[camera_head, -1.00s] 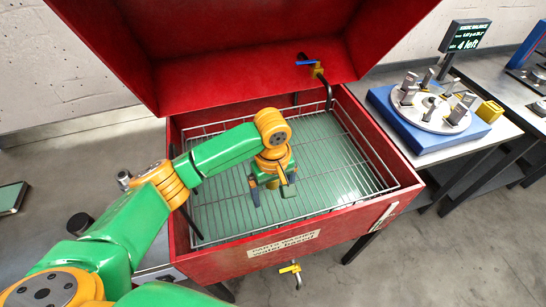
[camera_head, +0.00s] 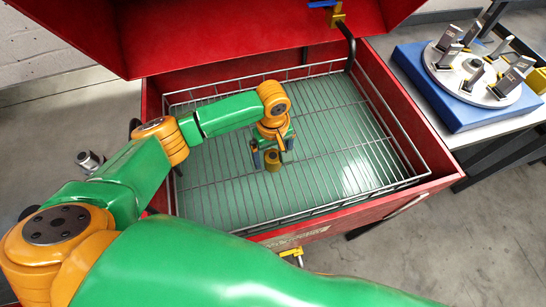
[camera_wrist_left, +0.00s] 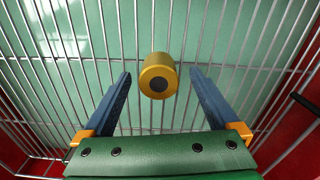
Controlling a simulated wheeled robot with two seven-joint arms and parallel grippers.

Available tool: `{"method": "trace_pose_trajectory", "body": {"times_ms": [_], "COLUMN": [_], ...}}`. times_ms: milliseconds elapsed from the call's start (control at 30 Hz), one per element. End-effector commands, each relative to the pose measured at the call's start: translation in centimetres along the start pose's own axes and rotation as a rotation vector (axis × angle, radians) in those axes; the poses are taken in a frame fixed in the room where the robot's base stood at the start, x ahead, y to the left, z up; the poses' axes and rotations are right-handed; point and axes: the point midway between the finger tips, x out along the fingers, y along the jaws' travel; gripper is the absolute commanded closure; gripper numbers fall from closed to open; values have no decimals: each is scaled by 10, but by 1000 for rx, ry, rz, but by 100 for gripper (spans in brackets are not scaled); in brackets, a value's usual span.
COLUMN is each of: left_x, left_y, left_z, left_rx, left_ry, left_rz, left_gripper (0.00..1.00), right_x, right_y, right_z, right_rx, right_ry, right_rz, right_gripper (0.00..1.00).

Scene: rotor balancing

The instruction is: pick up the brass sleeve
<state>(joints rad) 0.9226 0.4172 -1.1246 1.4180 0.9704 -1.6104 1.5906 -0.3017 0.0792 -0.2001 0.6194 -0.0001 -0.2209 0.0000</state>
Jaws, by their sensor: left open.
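The brass sleeve (camera_wrist_left: 158,76) sits on the wire basket's bars, a short gold cylinder with a dark round hole in its end. In the head view it shows (camera_head: 272,160) right by the fingertips. My left gripper (camera_wrist_left: 160,82) is open. In the wrist view its two blue fingers stand on either side of the sleeve's near end, with gaps on both sides. In the head view my left gripper (camera_head: 271,152) is over the middle of the basket. I cannot tell how far above the bars the fingertips are. My right gripper is not in view.
The wire basket (camera_head: 412,182) lies in a red parts washer (camera_head: 440,160) with a raised lid and a green floor. Its walls surround my left gripper. A blue balancing stand (camera_head: 452,104) with a round plate of upright blocks is at the right. A small metal cylinder (camera_head: 88,160) is at the left.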

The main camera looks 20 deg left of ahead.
Motion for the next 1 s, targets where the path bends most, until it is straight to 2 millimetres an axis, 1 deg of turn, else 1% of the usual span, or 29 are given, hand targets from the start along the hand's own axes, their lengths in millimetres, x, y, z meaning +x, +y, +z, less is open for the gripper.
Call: {"method": "trace_pose_trajectory", "body": {"times_ms": [33,100,300,333,367,400,467,500,567,600,667,700,1000], "left_x": [8,15,17,17,17,17,17,17,17,17,17,17,15], "left_y": [0,0,1,1,1,1,1,1,1,1,1,1,1], "left_z": [0,1,0,0,0,0,0,0,0,0,0,0,0], "left_rx": [-1,0,1,1,1,1,1,1,1,1,1,1,1], "left_ry": [-1,0,0,1,1,1,1,1,1,1,1,1,1], "left_rz": [-1,0,1,1,1,1,1,1,1,1,1,1,2], "left_gripper": [6,6,6,8,17,27,44,54,71,81,98,100,100], "right_x": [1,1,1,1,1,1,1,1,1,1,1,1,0], "right_y": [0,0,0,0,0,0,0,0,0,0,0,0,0], "right_z": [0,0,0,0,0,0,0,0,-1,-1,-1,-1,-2], "right_rx": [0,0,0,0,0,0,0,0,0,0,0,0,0], "right_ry": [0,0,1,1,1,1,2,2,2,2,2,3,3], "right_rz": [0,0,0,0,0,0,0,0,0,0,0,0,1], "right_gripper": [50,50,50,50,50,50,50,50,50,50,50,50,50]}}
